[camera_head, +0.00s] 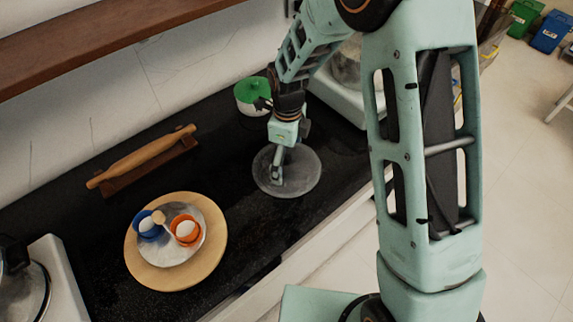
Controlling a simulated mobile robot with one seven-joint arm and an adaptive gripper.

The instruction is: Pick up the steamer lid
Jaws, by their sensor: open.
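A round, grey, translucent lid (306,174) lies flat on the black counter, right of the counter's middle. It seems to be the steamer lid. My gripper (277,178) points down over the left-middle part of the lid. It is open, with its fingertips close to the lid's top. The gripper hides the middle of the lid, so I cannot tell whether the fingers straddle a knob or touch the surface.
A white pot with a green top (250,92) stands just behind my gripper. A rolling pin (140,158) rests on a stand at the back left. A round wooden board (139,270) bears a metal plate with blue and orange egg cups. Bare black counter (225,165) lies left of the lid.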

